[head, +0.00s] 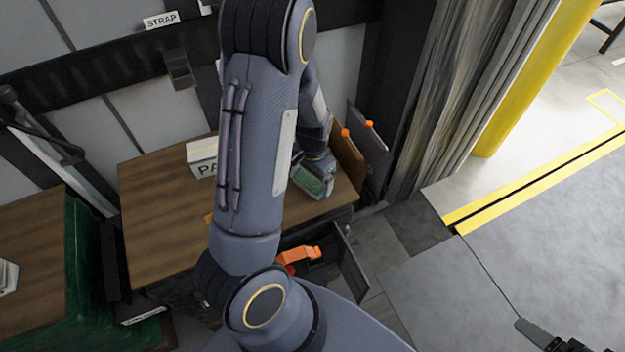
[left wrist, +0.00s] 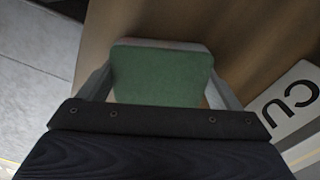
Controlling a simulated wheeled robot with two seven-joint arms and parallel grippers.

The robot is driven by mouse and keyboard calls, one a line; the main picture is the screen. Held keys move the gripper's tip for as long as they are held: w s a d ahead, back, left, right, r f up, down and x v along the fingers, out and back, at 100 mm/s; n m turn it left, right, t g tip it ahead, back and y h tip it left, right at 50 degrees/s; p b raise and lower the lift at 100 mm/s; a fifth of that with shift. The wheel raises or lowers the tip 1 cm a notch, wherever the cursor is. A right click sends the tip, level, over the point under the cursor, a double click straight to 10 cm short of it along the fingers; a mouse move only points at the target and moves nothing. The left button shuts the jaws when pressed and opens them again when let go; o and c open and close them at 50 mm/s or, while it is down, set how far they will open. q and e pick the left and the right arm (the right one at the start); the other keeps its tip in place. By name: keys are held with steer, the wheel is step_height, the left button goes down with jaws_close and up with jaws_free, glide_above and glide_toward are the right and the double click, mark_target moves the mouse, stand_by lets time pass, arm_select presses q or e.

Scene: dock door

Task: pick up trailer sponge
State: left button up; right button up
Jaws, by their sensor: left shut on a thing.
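The trailer sponge (head: 307,182) is a green block with a paler edge, over the right end of the brown wooden worktop (head: 155,215). My left gripper (head: 315,176) reaches down from above and is shut on it. In the left wrist view the sponge (left wrist: 160,76) fills the space between the two grey fingers, one at each side. I cannot tell whether the sponge touches the wood below. A dark part at the bottom right edge of the head view looks like my right gripper (head: 538,334), cut off by the frame; its jaws cannot be made out.
A white lettered box (head: 202,154) stands on the worktop, partly behind my arm. Upright panels with orange knobs (head: 368,125) stand at its right end. Below is an open dark drawer or bin with an orange item (head: 300,255). The grey floor (head: 545,240) at right is clear.

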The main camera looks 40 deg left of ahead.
mark_target(313, 177)
arm_select(q)
steer(key=shift+r, duration=0.1)
steer(key=shift+r, duration=0.2)
step_height(313, 177, up, 2)
steer(key=shift+w+r, duration=0.1)
steer(key=shift+r, duration=0.1)
steer(key=s+d+r, duration=0.1)
steer(key=r, duration=0.1)
steer(key=s+d+r+p, duration=0.1)
steer(key=r, duration=0.1)
steer(key=s+d+r, duration=0.1)
steer(key=d+r, duration=0.1)
steer(key=shift+r+p, duration=0.1)
steer(key=shift+p, duration=0.25)
steer(key=s+d+r+p, duration=0.1)
steer(key=s+d+r, duration=0.2)
steer(key=s+d, duration=0.3)
steer(key=shift+d+r, duration=0.4)
steer(key=shift+d, duration=0.05)
